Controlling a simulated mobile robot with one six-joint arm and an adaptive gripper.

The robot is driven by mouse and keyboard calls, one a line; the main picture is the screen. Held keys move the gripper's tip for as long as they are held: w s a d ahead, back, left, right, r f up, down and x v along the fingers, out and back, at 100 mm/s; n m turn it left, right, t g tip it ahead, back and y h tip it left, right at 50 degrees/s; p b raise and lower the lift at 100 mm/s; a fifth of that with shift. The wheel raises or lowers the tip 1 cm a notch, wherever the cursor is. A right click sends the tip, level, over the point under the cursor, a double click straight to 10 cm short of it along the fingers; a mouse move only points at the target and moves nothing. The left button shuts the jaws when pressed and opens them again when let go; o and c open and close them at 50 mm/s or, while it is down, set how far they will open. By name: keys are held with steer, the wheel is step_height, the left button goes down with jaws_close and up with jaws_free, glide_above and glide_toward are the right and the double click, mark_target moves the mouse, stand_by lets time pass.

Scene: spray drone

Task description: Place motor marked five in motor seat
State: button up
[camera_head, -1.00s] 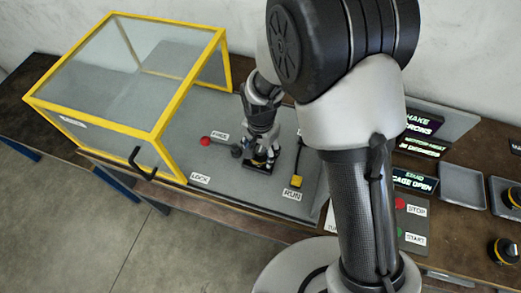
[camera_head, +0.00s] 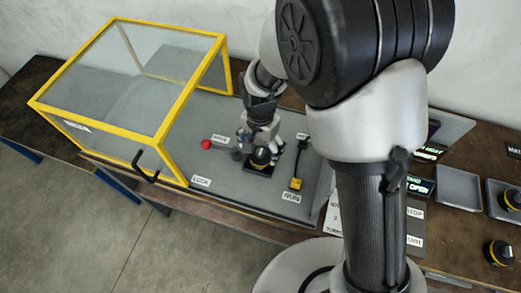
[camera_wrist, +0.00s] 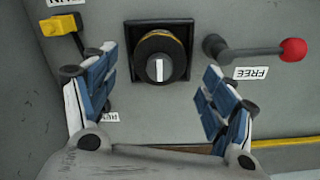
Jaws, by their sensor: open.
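In the head view the motor (camera_head: 261,156) stands upright in the seat (camera_head: 257,170). My gripper (camera_wrist: 158,80) is open, its blue-padded fingers apart on either side of the motor in the wrist view and not touching it. In the head view my gripper (camera_head: 259,140) is just above and behind the motor.
A red-knobbed lever (camera_head: 206,144) lies by the FREE label. A yellow switch (camera_head: 296,183) is near RUN. A yellow-framed clear cage (camera_head: 140,90) stands to the left. An empty tray (camera_head: 459,186) and other motors (camera_head: 499,253) are at the right.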

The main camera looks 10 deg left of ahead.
step_height(320, 180, up, 7)
steer(key=p, duration=0.1)
steer(key=shift+r+p, duration=0.15)
steer(key=shift+p, duration=0.25)
steer(key=s+d+r+n+t, duration=0.1)
steer(key=s+d+r+t, duration=0.15)
steer(key=d+r, duration=1.1)
steer(key=s+d+r+n+t, duration=0.2)
steer(key=s+d+r, duration=0.4)
steer(key=s+d, duration=0.4)
steer(key=shift+s+d+r+n, duration=0.15)
steer(key=shift+s+r+n, duration=0.2)
steer(key=shift+s, duration=0.75)
